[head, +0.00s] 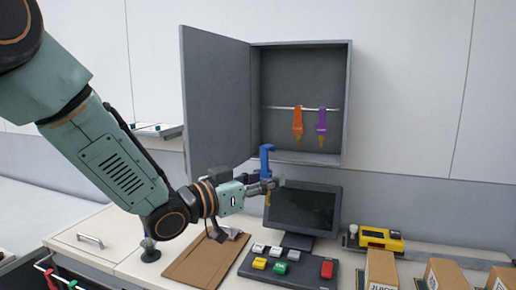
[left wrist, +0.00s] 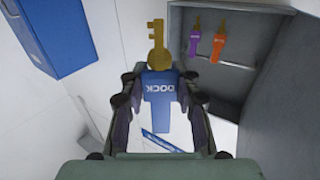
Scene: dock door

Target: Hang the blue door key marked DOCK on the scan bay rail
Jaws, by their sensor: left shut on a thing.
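My left gripper (head: 262,186) is shut on the blue DOCK key (head: 266,158), in front of the open grey cabinet and above the desk. In the left wrist view the key's blue tag (left wrist: 158,88), lettered DOCK, sits between my left fingers (left wrist: 158,98), with its brass key part pointing up in the picture. A light rail (head: 285,107) crosses the cabinet, with an orange key (head: 297,122) and a purple key (head: 321,124) hanging on it. Another rail (head: 45,268) at the lower left carries a red and a green item. No label shows which rail is the scan bay's. My right gripper is not in view.
The cabinet door (head: 214,105) stands open to the left. Below are a monitor (head: 302,210), a button panel (head: 285,270), a clipboard (head: 200,262), a yellow device (head: 381,239) and several cardboard boxes (head: 381,270). A small wall shelf (head: 160,133) is left of the door.

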